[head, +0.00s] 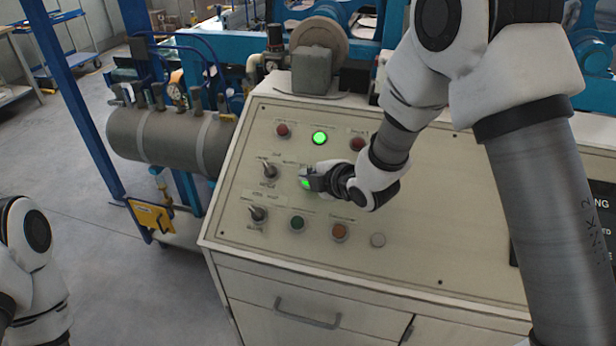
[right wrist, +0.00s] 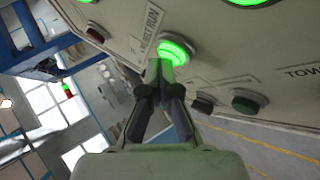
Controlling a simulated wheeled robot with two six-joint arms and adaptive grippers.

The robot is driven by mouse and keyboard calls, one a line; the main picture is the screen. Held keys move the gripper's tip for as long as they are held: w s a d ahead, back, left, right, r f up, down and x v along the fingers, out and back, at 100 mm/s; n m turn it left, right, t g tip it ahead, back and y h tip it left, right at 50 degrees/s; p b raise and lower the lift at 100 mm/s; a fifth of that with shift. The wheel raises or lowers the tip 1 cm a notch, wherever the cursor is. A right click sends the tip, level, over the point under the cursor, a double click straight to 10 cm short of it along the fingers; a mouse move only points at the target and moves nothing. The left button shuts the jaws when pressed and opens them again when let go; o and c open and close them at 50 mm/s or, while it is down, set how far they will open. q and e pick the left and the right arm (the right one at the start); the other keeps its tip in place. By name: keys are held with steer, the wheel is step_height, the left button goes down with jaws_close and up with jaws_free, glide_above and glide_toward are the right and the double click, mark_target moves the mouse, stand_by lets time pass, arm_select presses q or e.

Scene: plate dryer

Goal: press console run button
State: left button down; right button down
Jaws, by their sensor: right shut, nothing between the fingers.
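The sloped cream console (head: 430,215) stands in front of me in the head view. A lit green button (head: 305,183) shows on its middle row, partly covered by my right gripper (head: 312,181). In the right wrist view the lit green button (right wrist: 176,50) sits beside a label that seems to read RUN. My right gripper (right wrist: 160,70) is shut and empty. Its fingertips overlap the button's lower edge in that view; whether they touch it or press it in I cannot tell. My left gripper is out of view.
Above on the console are a lit green lamp (head: 319,137) and red buttons (head: 282,130). Selector switches (head: 268,171) lie left of the gripper. Below are a dark green button (head: 297,222), an orange one (head: 339,231) and a white one (head: 377,240).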

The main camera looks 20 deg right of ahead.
steer(key=shift+s+a+r+p, duration=0.2)
steer(key=shift+s+r+p, duration=0.15)
steer(key=shift+r, duration=0.3)
steer(key=r, duration=0.1)
steer(key=s+a+r+p, duration=0.1)
steer(key=r, duration=0.1)
steer(key=s+r+p, duration=0.1)
steer(key=shift+a+r, duration=0.15)
steer(key=shift+a, duration=0.05)
stand_by(0.8)
